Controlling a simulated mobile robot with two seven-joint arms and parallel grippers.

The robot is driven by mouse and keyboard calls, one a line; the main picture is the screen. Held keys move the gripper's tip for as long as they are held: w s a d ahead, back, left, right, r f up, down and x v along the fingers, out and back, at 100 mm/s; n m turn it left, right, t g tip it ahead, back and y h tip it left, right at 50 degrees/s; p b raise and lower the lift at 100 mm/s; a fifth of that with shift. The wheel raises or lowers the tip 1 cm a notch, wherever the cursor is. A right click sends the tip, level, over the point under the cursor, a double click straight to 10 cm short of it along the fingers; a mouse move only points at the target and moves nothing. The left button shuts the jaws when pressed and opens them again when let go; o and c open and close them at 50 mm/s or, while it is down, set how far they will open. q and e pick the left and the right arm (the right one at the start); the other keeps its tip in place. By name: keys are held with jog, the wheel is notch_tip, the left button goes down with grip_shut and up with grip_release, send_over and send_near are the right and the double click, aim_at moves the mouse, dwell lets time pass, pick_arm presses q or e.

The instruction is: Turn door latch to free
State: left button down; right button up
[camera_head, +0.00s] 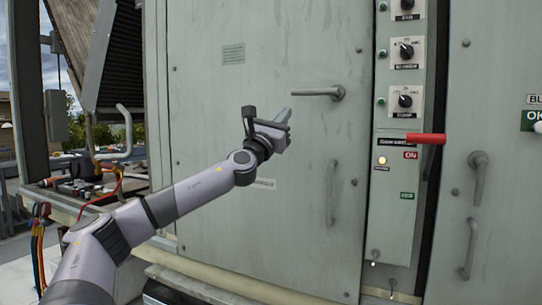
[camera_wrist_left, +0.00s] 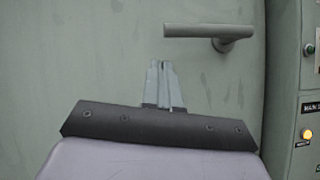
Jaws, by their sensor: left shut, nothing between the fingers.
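The door latch (camera_head: 320,92) is a grey lever handle near the right edge of a large pale green-grey door (camera_head: 225,120). Its lever lies horizontal, pointing left from its pivot. My left gripper (camera_head: 287,112) is shut and empty, a little below and left of the lever's free end in the head view. In the left wrist view the shut fingers (camera_wrist_left: 163,68) point up toward the door, and the latch (camera_wrist_left: 205,31) lies just above and right of their tips. They look apart from it. My right gripper is in neither view.
A control strip with rotary knobs (camera_head: 405,100) and a red handle (camera_head: 427,139) stands right of the door. A vertical pull handle (camera_head: 332,192) is below the latch. Another door with a downward lever (camera_head: 478,175) is far right. A cluttered ledge (camera_head: 95,185) is at left.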

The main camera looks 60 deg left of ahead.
pick_arm(q)
jog(key=b+v, duration=0.8)
jog(key=v, duration=0.2)
jog(key=shift+f+b, duration=0.3)
jog(key=shift+f, duration=0.25)
jog(key=shift+s, duration=0.1)
